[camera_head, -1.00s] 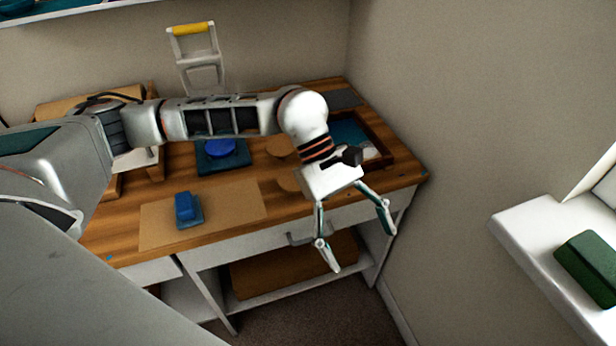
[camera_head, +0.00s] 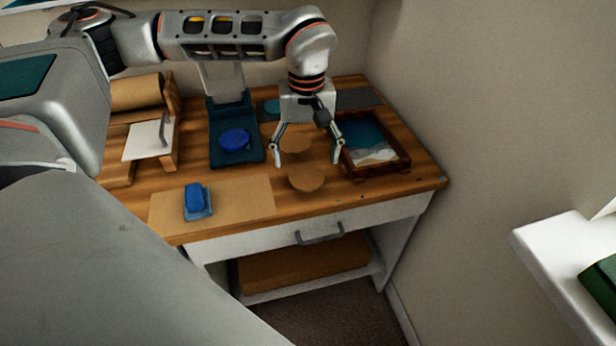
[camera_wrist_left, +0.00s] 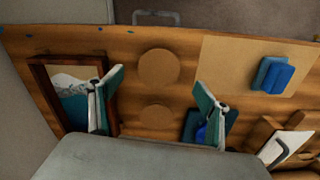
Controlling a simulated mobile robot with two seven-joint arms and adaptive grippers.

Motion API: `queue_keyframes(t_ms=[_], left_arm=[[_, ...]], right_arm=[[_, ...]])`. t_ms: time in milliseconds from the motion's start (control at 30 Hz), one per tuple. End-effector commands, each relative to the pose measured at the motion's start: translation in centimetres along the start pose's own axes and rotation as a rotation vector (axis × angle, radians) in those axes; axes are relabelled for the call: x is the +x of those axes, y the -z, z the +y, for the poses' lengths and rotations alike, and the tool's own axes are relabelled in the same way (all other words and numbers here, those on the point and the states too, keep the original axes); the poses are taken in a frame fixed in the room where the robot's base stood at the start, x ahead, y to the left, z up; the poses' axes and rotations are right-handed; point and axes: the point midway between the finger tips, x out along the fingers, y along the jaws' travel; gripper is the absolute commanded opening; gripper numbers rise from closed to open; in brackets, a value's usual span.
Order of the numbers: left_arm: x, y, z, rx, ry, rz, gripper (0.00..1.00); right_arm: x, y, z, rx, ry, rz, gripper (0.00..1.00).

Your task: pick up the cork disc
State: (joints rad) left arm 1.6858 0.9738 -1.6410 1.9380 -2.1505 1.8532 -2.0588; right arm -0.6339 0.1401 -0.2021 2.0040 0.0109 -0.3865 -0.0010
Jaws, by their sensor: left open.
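Two round tan cork discs lie flat on the wooden bench top. The nearer disc (camera_head: 306,179) is close to the front edge, and it also shows in the left wrist view (camera_wrist_left: 158,68). The farther disc (camera_head: 295,143) is just behind it and is partly in the wrist view (camera_wrist_left: 156,118). My left gripper (camera_head: 307,160) is open and empty, pointing down over the discs. In the wrist view its spread fingers (camera_wrist_left: 159,82) stand either side of them, with no contact visible. My right gripper is not in view.
A framed tray (camera_head: 402,163) stands right of the discs. A dark stand with a blue round piece (camera_head: 235,140) is to the left. A blue block (camera_head: 195,198) sits on a brown mat (camera_head: 245,199) at front left. A wall closes the right side.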

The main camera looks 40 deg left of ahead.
Motion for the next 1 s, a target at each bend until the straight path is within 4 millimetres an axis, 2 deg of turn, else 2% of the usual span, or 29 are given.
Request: queue_keyframes(t_ms=[200,333,600,1000], left_arm=[[3.2,-0.1,0.0,0.000,0.003,-0.004,0.77],[4.6,0.0,0.0,0.000,0.001,-0.003,0.77],[4.6,0.0,0.1,0.000,-0.001,0.000,0.77],[4.8,0.0,0.1,0.000,-0.001,0.000,0.77]], right_arm=[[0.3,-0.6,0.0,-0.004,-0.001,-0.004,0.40],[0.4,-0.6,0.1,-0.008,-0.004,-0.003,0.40],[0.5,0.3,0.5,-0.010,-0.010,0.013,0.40],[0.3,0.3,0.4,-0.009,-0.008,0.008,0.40]])
